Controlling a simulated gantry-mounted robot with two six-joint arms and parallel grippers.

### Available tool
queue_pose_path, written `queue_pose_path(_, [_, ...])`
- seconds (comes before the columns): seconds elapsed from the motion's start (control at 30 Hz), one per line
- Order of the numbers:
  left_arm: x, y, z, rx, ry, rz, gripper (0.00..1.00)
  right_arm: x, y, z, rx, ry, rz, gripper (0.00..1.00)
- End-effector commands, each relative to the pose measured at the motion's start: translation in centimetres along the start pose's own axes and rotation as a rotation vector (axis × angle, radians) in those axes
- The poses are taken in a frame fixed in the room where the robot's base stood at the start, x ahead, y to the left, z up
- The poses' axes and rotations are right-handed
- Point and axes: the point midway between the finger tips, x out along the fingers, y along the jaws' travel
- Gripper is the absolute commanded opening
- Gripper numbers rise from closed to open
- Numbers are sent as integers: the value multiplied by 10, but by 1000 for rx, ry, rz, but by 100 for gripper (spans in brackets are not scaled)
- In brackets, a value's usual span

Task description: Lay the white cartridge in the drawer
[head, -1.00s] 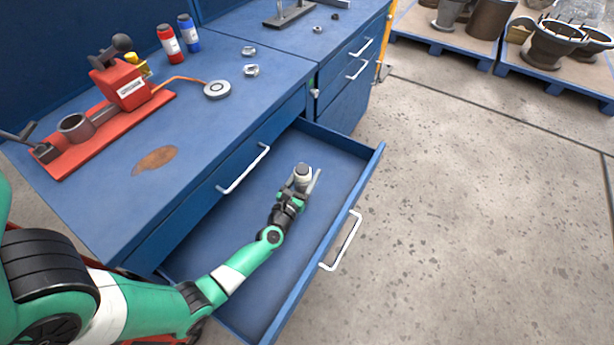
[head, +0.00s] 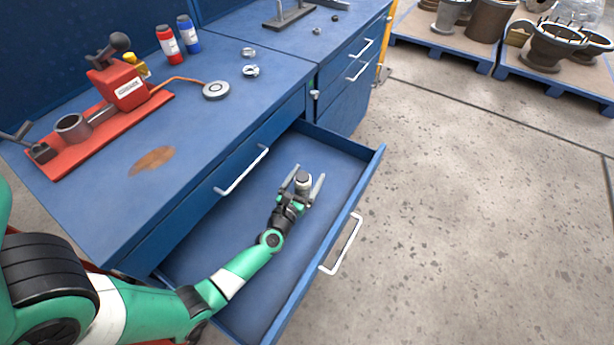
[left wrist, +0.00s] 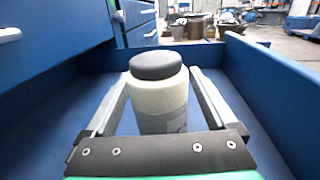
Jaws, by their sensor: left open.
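The white cartridge (left wrist: 158,100) with a dark cap stands upright inside the open blue drawer (head: 345,160). In the head view the cartridge (head: 303,185) shows between the fingers of my left gripper (head: 304,184). In the left wrist view my left gripper (left wrist: 160,105) is open, with one finger on each side of the cartridge and a visible gap to each. The cartridge's lower part is hidden behind the gripper's palm. My right gripper is not in view.
The drawer has a white handle (head: 342,245) on its front. The blue bench top (head: 205,125) holds a red fixture (head: 125,90), a red bottle (head: 170,44), a blue bottle (head: 188,33) and a round grey disc (head: 216,90). The drawer floor around the gripper is clear.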

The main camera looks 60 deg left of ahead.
Motion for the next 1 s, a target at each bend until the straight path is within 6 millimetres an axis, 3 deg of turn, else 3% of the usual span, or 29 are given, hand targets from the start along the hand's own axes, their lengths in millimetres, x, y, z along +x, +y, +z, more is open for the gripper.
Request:
queue_pose_path(0.27, [-4,0,17,1,2,-1,90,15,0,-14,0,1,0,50])
queue_pose_path(0.5, [-68,-1,13,2,4,-4,90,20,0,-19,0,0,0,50])
queue_pose_path(0.7, [-108,-1,13,1,3,-4,90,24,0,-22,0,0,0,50])
queue_pose_path(1.0, [-120,0,12,0,0,0,90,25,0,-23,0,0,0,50])
